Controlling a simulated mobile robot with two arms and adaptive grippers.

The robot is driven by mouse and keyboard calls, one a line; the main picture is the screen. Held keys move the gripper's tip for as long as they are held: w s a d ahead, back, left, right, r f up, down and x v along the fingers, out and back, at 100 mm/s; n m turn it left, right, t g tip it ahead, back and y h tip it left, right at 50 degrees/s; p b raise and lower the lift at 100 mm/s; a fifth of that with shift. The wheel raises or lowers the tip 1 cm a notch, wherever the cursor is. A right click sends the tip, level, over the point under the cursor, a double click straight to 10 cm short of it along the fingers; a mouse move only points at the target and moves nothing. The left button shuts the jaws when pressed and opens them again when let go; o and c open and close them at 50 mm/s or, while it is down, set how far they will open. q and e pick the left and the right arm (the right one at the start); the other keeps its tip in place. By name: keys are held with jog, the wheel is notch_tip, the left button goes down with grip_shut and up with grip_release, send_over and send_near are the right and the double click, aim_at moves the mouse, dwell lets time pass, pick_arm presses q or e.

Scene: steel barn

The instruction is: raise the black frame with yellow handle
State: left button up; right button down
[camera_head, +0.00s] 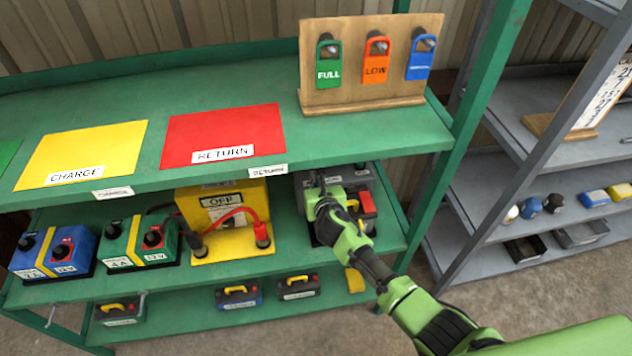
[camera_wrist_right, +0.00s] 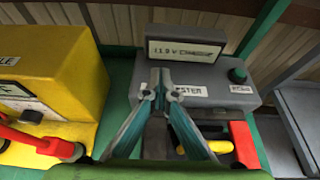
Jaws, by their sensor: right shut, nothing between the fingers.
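My right gripper (camera_head: 326,196) reaches to the middle shelf in front of the grey tester (camera_head: 362,178). In the right wrist view its fingertips (camera_wrist_right: 160,80) meet in front of the tester (camera_wrist_right: 195,68), with nothing between them. A black part with a yellow handle (camera_wrist_right: 187,133) shows in the right wrist view behind and right of the fingers, beside a red block (camera_wrist_right: 243,143); the fingers partly hide it. On the bottom shelf are black-topped units with yellow handles, one (camera_head: 298,287) below the tester and one (camera_head: 120,311) at the left. My left gripper is not in view.
A yellow box (camera_head: 222,207) with red and black leads stands left of the tester. Green (camera_head: 140,243) and blue (camera_head: 55,252) batteries are farther left. The green upper shelf (camera_head: 350,140) overhangs them. A grey rack (camera_head: 500,170) stands at right.

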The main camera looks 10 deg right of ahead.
jog(key=shift+w+f, duration=0.1)
jog(key=shift+w, duration=0.05)
jog(key=c, duration=2.4)
grip_release()
jog(key=shift+o, duration=0.2)
jog(key=v, duration=1.2)
